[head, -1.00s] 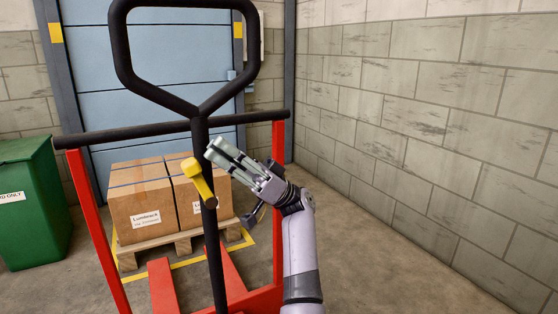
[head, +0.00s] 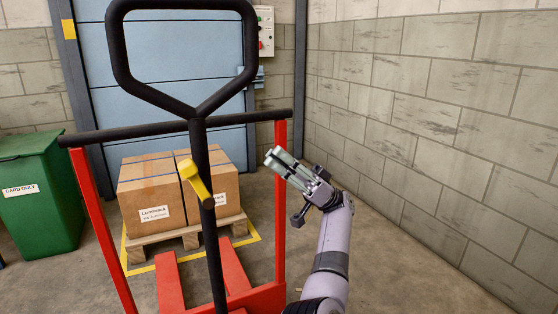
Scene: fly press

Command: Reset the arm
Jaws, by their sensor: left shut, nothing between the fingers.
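The black pull handle of a red pallet truck (head: 198,130) rises in front of me in the head view, with a large loop at its top. A yellow lever (head: 194,178) sits on the handle's stem, its lower end slanting down to the right. My left gripper (head: 272,156) is shut and empty. It is to the right of the stem and lever, apart from the lever in the picture, and overlaps the truck's right red upright. My right gripper is not in view.
Boxes (head: 150,204) stand on a wooden pallet (head: 158,247) beyond the truck's red forks (head: 170,284). A green bin (head: 40,205) is at left, a blue shutter door (head: 160,70) behind. A block wall (head: 430,110) bounds the right; floor before it is clear.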

